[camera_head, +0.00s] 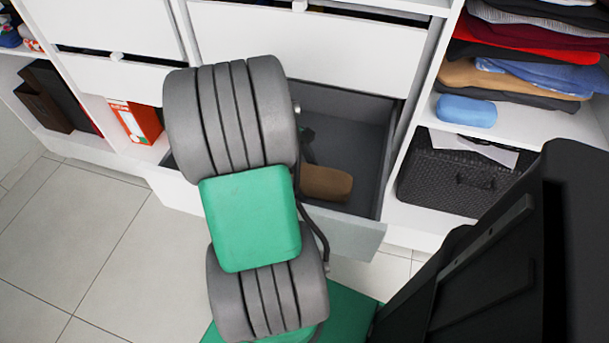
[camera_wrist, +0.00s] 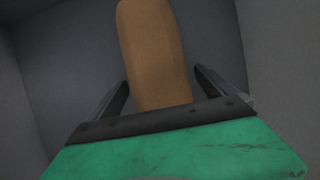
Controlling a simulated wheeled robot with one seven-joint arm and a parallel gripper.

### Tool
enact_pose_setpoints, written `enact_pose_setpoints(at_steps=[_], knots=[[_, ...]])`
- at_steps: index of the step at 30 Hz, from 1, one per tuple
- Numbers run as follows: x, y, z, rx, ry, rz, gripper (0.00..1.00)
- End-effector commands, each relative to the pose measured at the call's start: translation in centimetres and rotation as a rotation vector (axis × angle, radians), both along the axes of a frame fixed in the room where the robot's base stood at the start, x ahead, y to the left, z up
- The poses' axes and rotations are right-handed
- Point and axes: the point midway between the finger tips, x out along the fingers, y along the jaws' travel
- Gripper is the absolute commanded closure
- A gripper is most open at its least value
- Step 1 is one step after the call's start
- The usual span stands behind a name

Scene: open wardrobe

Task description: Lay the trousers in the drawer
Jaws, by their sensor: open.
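The trousers are a folded brown bundle (camera_head: 326,183) in the open bottom drawer (camera_head: 357,232), lying on its dark grey floor. In the wrist view the brown trousers (camera_wrist: 155,50) stretch away from between the two fingers. My gripper (camera_wrist: 163,85) is open, with one dark finger on each side of the near end of the trousers and a gap on both sides. In the head view my arm covers the left part of the drawer, and only a small part of my gripper (camera_head: 308,150) shows.
White drawer fronts (camera_head: 320,42) stand above the open drawer. To the right are shelves with folded clothes (camera_head: 530,50), a blue rolled item (camera_head: 465,110) and a dark woven basket (camera_head: 455,175). An orange box (camera_head: 136,122) stands left. Tiled floor (camera_head: 70,240) is clear at left.

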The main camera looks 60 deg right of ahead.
Motion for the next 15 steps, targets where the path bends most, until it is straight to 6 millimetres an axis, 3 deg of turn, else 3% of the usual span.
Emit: enact_pose_setpoints(at_steps=[5,15], knots=[[0.6,0.0,1.8,-0.001,-0.001,0.002,0.05],[3.7,0.6,9.7,-0.001,-0.001,0.003,0.05]])
